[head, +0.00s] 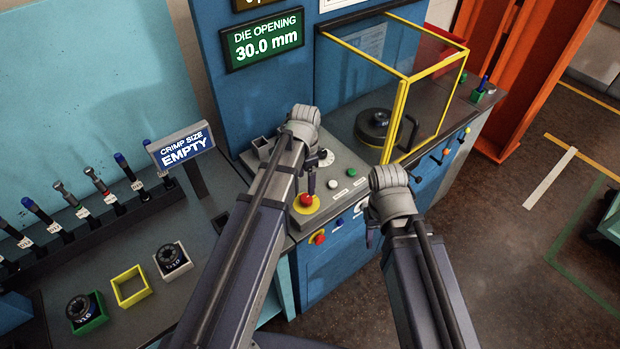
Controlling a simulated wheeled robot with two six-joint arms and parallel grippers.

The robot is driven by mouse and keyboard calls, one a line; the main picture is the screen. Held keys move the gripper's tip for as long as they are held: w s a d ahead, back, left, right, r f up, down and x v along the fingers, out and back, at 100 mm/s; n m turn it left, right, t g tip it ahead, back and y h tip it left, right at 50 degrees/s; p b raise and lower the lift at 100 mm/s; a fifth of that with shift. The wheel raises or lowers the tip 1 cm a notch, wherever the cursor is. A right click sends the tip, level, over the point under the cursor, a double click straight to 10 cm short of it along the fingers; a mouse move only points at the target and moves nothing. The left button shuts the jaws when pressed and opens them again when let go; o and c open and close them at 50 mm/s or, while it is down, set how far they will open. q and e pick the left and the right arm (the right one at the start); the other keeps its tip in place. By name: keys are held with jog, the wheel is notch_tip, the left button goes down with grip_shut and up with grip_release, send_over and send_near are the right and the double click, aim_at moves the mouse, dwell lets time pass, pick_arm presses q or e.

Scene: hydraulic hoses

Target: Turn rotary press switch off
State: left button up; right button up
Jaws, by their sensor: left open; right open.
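The rotary press switch (318,238), a red knob on a yellow plate, is on the blue front face of the press, below the panel edge. Its exact knob angle is too small to tell. My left gripper (311,187) is open and points down over the control panel, just above a red mushroom button (306,200) on a yellow disc. Its arm covers the panel's left part. My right gripper (370,238) is open and empty, in front of the press and to the right of the switch, apart from it. Its fingers are partly hidden by the wrist.
The control panel also has a dial (326,157), a white button (332,184) and a green button (353,172). A yellow-framed guard (402,110) encloses the die head at right. A bench with a hose-fitting rack (100,222) and small bins (130,286) is at left.

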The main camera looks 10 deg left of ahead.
aim_at(306, 197)
pick_arm(q)
jog(key=shift+w, duration=0.1)
jog(key=shift+f, duration=0.1)
jog(key=shift+f+b, duration=0.65)
jog(key=shift+b, duration=0.2)
notch_tip(306, 197, down, 6)
jog(key=b, duration=0.6)
jog(key=shift+f, duration=0.15)
jog(key=shift+c, duration=0.3)
grip_shut()
